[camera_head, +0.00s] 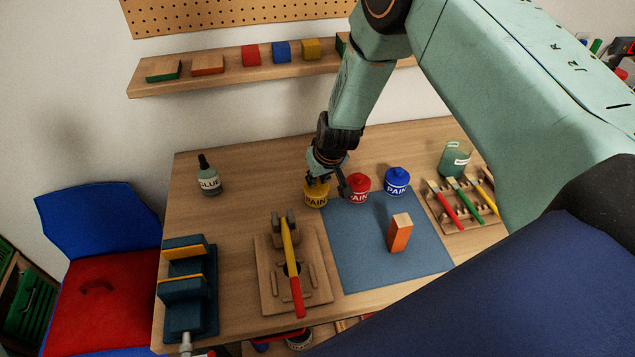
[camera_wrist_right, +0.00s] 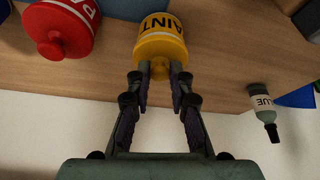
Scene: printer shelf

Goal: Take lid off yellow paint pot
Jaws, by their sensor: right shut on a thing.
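The yellow paint pot (camera_head: 316,195) stands on the wooden table at the back edge of the blue mat. In the right wrist view the yellow pot (camera_wrist_right: 160,24) shows its black lettering, and its yellow lid (camera_wrist_right: 161,48) with a knob faces me. My right gripper (camera_head: 325,176) is above the pot, and its fingers hide part of the lid in the head view. In the right wrist view my right gripper (camera_wrist_right: 160,74) is shut on the lid's knob. The lid appears seated on the pot. My left gripper is not in view.
A red pot (camera_head: 358,188) stands close to the right of the yellow one, with a blue pot (camera_head: 397,181) beyond. A glue bottle (camera_head: 209,178) is at the left. An orange block (camera_head: 400,234) stands on the blue mat (camera_head: 360,258). The table between glue and yellow pot is clear.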

